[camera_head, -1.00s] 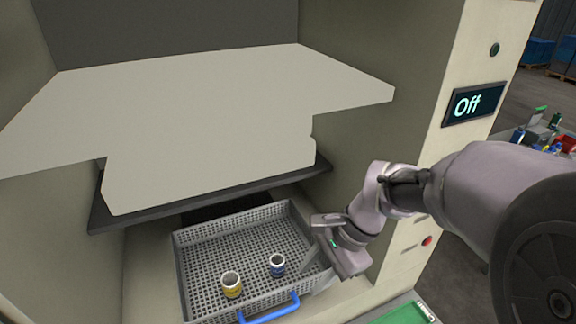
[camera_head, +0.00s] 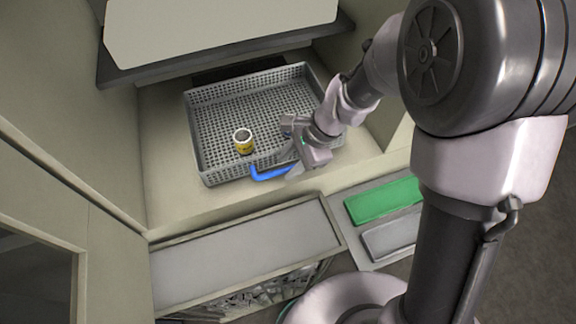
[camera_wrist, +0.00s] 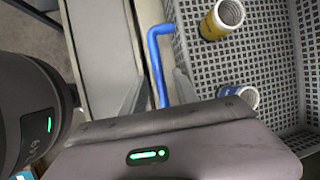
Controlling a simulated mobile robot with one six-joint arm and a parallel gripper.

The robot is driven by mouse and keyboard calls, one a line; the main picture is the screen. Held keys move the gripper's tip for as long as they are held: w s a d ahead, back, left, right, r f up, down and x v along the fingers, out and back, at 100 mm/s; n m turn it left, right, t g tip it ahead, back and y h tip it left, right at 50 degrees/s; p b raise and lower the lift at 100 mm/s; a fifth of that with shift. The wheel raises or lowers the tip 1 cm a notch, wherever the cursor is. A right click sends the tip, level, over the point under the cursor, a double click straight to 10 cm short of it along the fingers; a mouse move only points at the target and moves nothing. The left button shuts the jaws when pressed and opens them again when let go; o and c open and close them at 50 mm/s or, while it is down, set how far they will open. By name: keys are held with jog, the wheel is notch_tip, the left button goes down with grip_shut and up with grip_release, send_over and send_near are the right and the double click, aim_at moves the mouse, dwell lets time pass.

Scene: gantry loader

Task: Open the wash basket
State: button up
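The wash basket (camera_head: 196,128) is a grey perforated tray inside the machine bay. A blue bar handle (camera_head: 270,174) is on its front wall. My gripper (camera_head: 289,151) is at the right end of this handle. In the wrist view, the blue handle (camera_wrist: 153,48) runs down between the two fingers of my gripper (camera_wrist: 157,92). The fingers are apart, one on each side, and do not visibly clamp it. A yellow-labelled cup (camera_head: 243,141) stands in the basket and also shows in the wrist view (camera_wrist: 222,18). A second, blue-labelled cup (camera_wrist: 240,95) is hidden in the head view.
A pale panel (camera_head: 220,25) overhangs the bay behind the basket. In front are a grey ledge (camera_head: 250,248), a green tray (camera_head: 384,199) and a grey tray (camera_head: 390,236). The bay floor (camera_head: 165,170) left of the basket is bare.

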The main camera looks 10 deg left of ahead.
jog(key=shift+a+f, duration=0.2)
jog(key=shift+f, duration=0.15)
grip_shut()
dwell(1.2)
